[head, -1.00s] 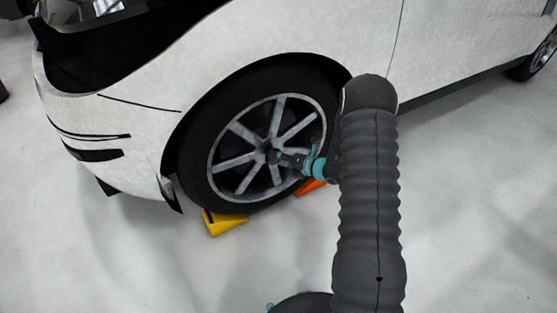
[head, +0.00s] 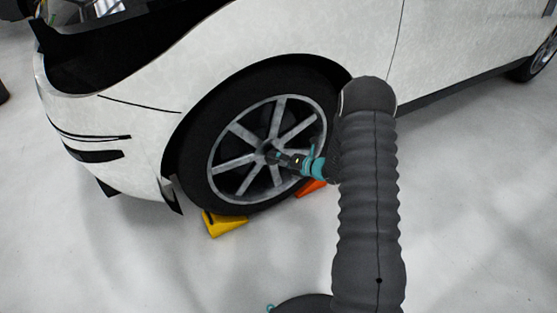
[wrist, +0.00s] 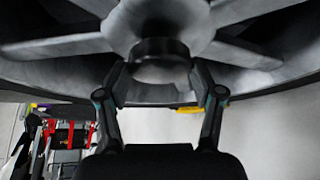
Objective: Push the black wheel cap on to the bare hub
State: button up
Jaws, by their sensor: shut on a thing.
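The front wheel (head: 232,170) has light grey spokes and a dark tyre. My gripper (head: 274,156) is at the middle of this wheel in the head view, pointing left at the hub. In the wrist view my gripper (wrist: 160,72) has one finger on each side of the black wheel cap (wrist: 160,48) and is shut on it. The cap lies in line with the hub, where the spokes (wrist: 70,46) meet. The hub face is hidden behind the cap. I cannot tell whether the cap touches the hub or is seated.
The white car body (head: 300,38) arches over the wheel. A yellow chock (head: 226,224) and an orange chock (head: 310,188) stand on the floor by the tyre. A red and black rack or cart (wrist: 75,135) shows at the left of the wrist view. The pale floor (head: 200,280) in front is clear.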

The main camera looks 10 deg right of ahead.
jog(key=shift+w+a, duration=0.25)
jog(key=shift+w, duration=0.6)
dwell(1.7)
jog(key=o, duration=1.1)
